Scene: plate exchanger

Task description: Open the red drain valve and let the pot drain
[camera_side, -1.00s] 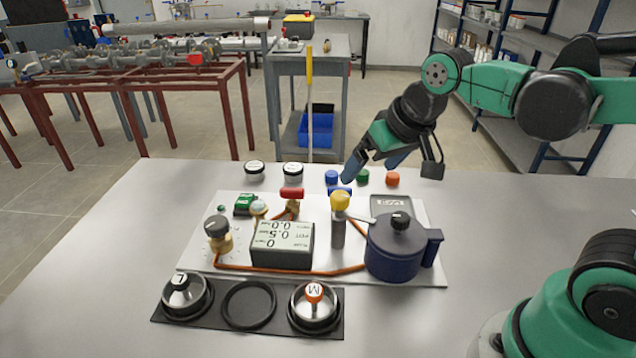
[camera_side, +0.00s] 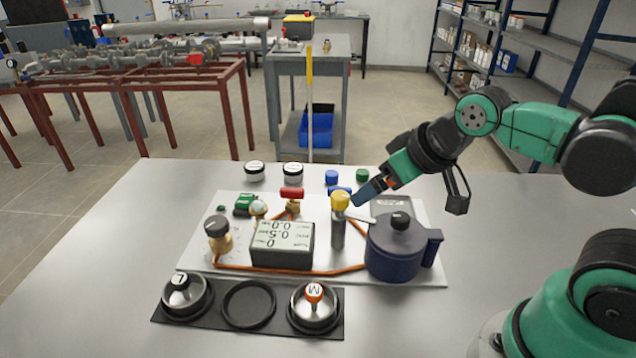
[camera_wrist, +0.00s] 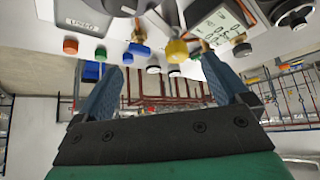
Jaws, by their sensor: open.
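The red drain valve (camera_side: 292,193) has a red handle on a brass body and stands at the back of the white board, behind the grey display box (camera_side: 282,245). The dark blue pot (camera_side: 393,250) sits at the board's right side with its black-knobbed lid on. My gripper (camera_side: 371,191) is open and empty, right of the red valve, near the yellow-knobbed post (camera_side: 340,202) and above the back right of the board. In the wrist view my gripper's two blue fingers (camera_wrist: 160,66) are spread apart, with the yellow knob (camera_wrist: 176,50) between them.
A blue handle (camera_side: 341,190) lies partly behind the yellow knob. Several small caps stand behind the board, including a green cap (camera_side: 362,175). The table's left side is clear.

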